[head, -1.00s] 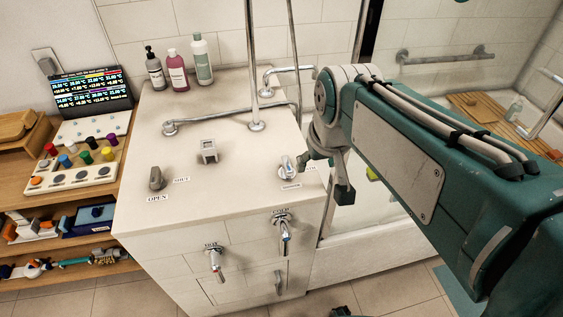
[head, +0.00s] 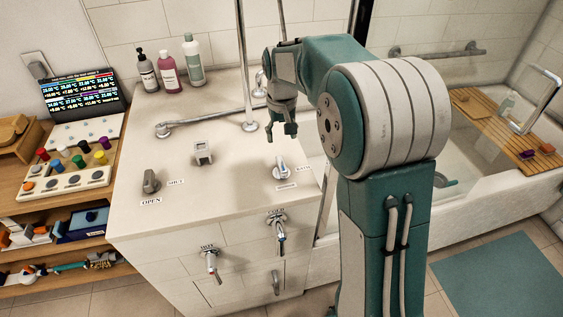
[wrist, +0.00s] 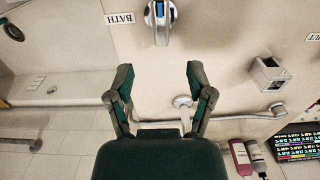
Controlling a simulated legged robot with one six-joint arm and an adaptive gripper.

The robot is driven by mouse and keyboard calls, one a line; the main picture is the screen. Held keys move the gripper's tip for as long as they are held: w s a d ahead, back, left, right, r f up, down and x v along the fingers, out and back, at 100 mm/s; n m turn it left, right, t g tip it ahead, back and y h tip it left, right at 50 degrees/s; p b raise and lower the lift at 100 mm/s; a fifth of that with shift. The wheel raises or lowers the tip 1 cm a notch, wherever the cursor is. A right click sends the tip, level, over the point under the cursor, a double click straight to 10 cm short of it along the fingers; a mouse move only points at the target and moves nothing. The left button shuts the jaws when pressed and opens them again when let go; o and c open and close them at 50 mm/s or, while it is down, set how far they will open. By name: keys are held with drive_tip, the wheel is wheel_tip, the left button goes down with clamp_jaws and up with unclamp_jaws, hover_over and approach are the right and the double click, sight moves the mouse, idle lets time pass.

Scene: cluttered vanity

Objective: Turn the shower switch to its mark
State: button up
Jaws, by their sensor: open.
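The shower switch (head: 281,170) is a small chrome and grey lever near the front right of the white counter. A small label (head: 287,187) lies in front of it, too small to read surely, and a BATH label (head: 303,168) lies to its right. In the wrist view the switch (wrist: 159,22) is at the top centre, partly cut off, beside the BATH label (wrist: 119,19). My gripper (head: 284,136) is above the counter, behind the switch in the head view. In the wrist view my gripper (wrist: 160,74) has spread, empty fingers pointing toward the switch, apart from it.
A grey knob (head: 150,182) with OPEN and SHUT labels stands at the counter's left, and a square grey fitting (head: 203,153) at its middle. A vertical chrome pipe (head: 245,70) and a horizontal pipe (head: 190,123) are behind. Bottles (head: 193,62) stand at the back.

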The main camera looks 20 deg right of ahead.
sight(281, 163)
wheel_tip(281, 163, down, 11)
drive_tip(key=shift+a+r, duration=0.1)
drive_tip(key=shift+r, duration=0.1)
idle(0.3)
clamp_jaws()
